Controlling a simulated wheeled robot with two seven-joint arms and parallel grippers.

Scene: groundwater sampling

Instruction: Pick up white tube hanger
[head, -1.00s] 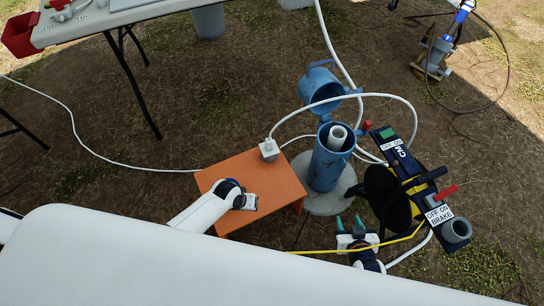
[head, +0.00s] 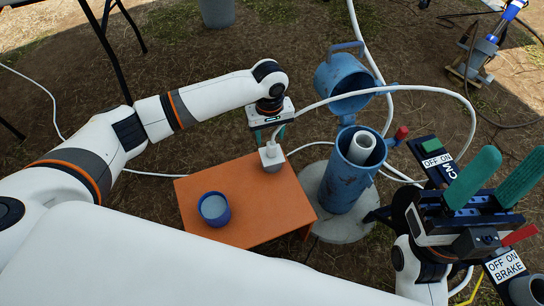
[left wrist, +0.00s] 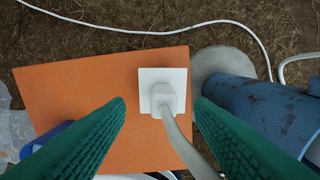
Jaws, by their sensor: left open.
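The white tube hanger (head: 271,156) sits at the far right corner of the orange table (head: 250,222), with a white tube running from it. My left gripper (head: 270,138) is just above it, pointing down, open and empty. In the left wrist view the hanger (left wrist: 163,88) shows as a square white plate with a tube fitting, lying in the gap between the two green fingers (left wrist: 160,104); neither finger visibly touches it. My right gripper (head: 487,188) is raised at the right, its green fingers apart with nothing seen between them.
A blue cup (head: 214,208) stands on the table's left part. A blue well casing (head: 342,182) with an open lid (head: 345,84) and white inner pipe stands right of the table on a concrete pad (head: 340,224). A reel unit with levers lies farther right.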

